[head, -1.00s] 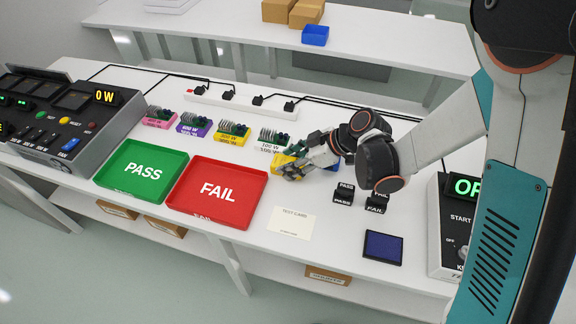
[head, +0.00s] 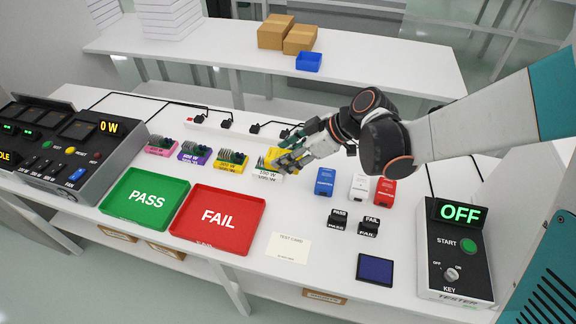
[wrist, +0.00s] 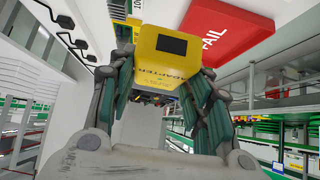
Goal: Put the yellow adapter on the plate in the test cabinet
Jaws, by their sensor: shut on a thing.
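My gripper (head: 284,160) is shut on the yellow adapter (head: 273,156). In the wrist view the yellow adapter (wrist: 172,78), with a dark square and "ADAPTER" lettering, sits between the fingers of my gripper (wrist: 168,95). In the head view it is in front of the rightmost load block (head: 262,175), labelled 100 W, and seems held above the table. The tester (head: 455,283), probably the front of the test cabinet, stands at the right with an OFF display (head: 460,213), a green START button and a key switch. I cannot make out the plate.
Blue (head: 325,182), white (head: 358,187) and red (head: 385,192) adapters stand right of my gripper. PASS and FAIL stamps (head: 369,227), a dark blue pad (head: 375,269) and a test card (head: 288,248) lie nearer. The green PASS tray (head: 146,200) and red FAIL tray (head: 217,218) are left.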

